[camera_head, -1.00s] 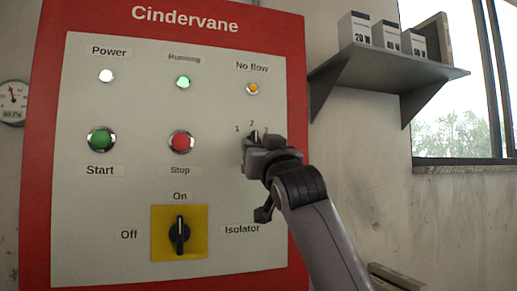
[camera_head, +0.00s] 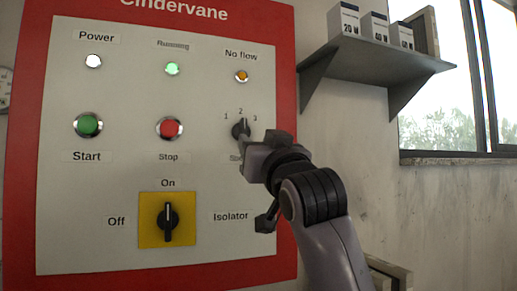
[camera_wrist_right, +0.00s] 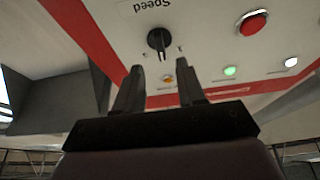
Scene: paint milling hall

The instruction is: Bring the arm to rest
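My right gripper (camera_head: 262,148) is in front of the red-framed Cindervane panel (camera_head: 60,220), just right of and below the black speed knob (camera_head: 241,129). In the right wrist view the two fingers of this gripper (camera_wrist_right: 160,68) stand apart with nothing between them. The knob (camera_wrist_right: 159,40) shows beyond the fingertips, clear of them. Its pointer is up at 2 in the head view. The gripper partly covers the label under the knob. My left gripper is not in view.
The panel has a lit white Power lamp (camera_head: 94,61), lit green Running lamp (camera_head: 172,69), amber No flow lamp (camera_head: 241,76), green Start (camera_head: 88,125) and red Stop (camera_head: 169,128) buttons. The isolator (camera_head: 167,218) points to On. A shelf (camera_head: 375,65) with boxes juts out at right.

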